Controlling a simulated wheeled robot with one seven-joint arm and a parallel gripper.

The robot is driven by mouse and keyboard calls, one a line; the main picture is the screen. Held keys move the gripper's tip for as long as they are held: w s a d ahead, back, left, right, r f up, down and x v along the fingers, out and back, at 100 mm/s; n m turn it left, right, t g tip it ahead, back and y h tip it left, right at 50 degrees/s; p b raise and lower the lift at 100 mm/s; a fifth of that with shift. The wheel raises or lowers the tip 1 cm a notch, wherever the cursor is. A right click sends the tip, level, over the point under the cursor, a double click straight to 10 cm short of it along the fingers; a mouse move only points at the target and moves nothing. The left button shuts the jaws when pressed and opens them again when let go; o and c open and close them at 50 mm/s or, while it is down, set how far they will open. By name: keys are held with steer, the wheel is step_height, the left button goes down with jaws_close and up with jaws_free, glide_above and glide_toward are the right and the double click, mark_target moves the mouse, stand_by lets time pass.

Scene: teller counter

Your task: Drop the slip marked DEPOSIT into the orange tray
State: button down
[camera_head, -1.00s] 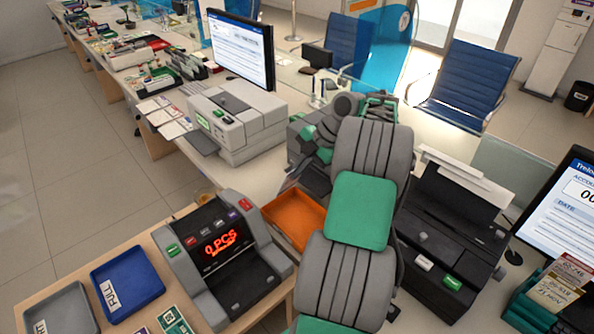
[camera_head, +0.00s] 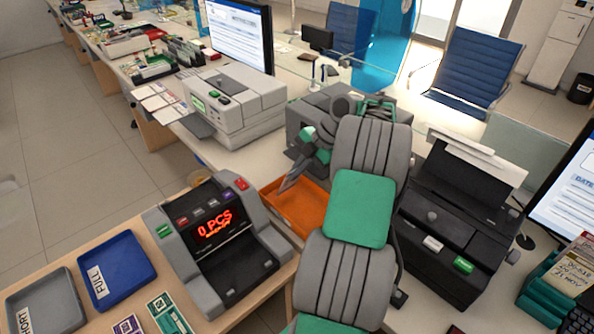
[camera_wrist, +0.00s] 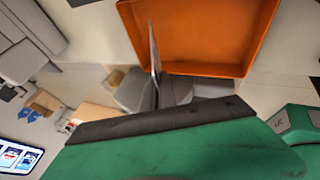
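The orange tray (camera_head: 312,211) lies on the counter in the middle of the head view, partly hidden by my arm. It fills the top of the wrist view (camera_wrist: 205,35), and its visible floor is bare. My gripper (camera_head: 288,187) points down at the tray's left part. In the wrist view my gripper (camera_wrist: 155,92) is shut on a thin pale slip (camera_wrist: 154,50), seen almost edge-on. The slip stands out from the fingers in front of the tray. Its marking cannot be read, and I cannot tell whether it touches the tray.
A counting machine (camera_head: 218,245) showing "0 PCS" stands left of the tray. A blue tray marked FULL (camera_head: 125,268) and a grey tray marked SHORT (camera_head: 45,303) lie farther left. A black printer (camera_head: 450,235) stands to the right. A light grey machine (camera_head: 235,110) stands behind.

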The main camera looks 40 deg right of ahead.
steer(key=shift+f, duration=0.35)
steer(key=c, duration=2.1)
jaws_free()
steer(key=o, duration=0.5)
steer(key=shift+r, duration=0.1)
step_height(320, 180, up, 7)
steer(key=p, duration=0.5)
